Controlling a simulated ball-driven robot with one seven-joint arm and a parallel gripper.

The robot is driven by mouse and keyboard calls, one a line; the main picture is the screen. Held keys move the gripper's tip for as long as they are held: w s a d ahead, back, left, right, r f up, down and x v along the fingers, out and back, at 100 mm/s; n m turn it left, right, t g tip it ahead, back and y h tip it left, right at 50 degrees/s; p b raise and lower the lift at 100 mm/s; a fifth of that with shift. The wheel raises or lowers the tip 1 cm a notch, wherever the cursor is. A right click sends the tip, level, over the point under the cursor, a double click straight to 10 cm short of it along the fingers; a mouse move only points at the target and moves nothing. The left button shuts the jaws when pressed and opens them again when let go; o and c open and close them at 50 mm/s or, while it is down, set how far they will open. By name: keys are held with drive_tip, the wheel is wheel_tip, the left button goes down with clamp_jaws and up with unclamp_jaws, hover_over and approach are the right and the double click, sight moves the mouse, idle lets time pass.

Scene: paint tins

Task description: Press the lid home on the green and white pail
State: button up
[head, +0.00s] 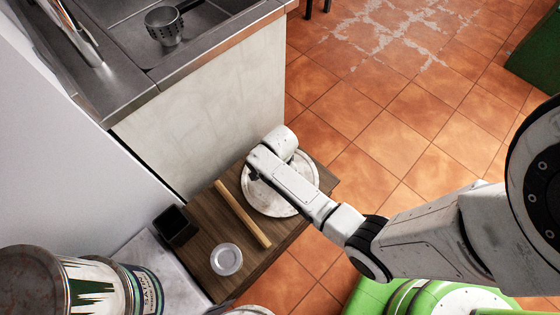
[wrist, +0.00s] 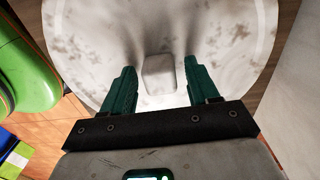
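A large round white disc with brown stains (head: 262,204), like a lid, lies over the wooden bench in the head view. I cannot tell whether a pail is under it. My gripper hangs over this disc, its fingers hidden behind the arm in the head view. In the wrist view my gripper (wrist: 160,67) is open, two teal fingers apart over the disc (wrist: 95,40). A small pale block (wrist: 160,78) shows between the fingers, with gaps on both sides.
The wooden bench (head: 205,210) also holds a wooden stick (head: 242,214), a small clear round dish (head: 226,260) and a black box (head: 175,225). Behind it is a sink cabinet (head: 215,110). Another labelled tin (head: 148,290) stands beside the streaked one. Tiled floor (head: 400,150) lies open to the right.

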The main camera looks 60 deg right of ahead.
drive_tip(key=c, duration=1)
drive_tip(key=shift+r, duration=0.1)
drive_tip(key=shift+r, duration=0.2)
drive_tip(key=r, duration=0.1)
drive_tip(key=r+p, duration=0.1)
drive_tip(key=r, duration=0.1)
drive_tip(key=shift+s+r, duration=0.25)
drive_tip(key=s+r+p, duration=0.1)
drive_tip(key=s+r, duration=0.2)
drive_tip(key=s, duration=0.1)
drive_tip(key=s+r+p, duration=0.1)
drive_tip(key=s+r, duration=0.2)
drive_tip(key=s, duration=0.2)
drive_tip(key=s+r+p, duration=0.1)
drive_tip(key=s+r, duration=0.2)
drive_tip(key=s, duration=0.1)
drive_tip(key=shift+s+d, duration=0.25)
drive_tip(key=shift+d, duration=0.15)
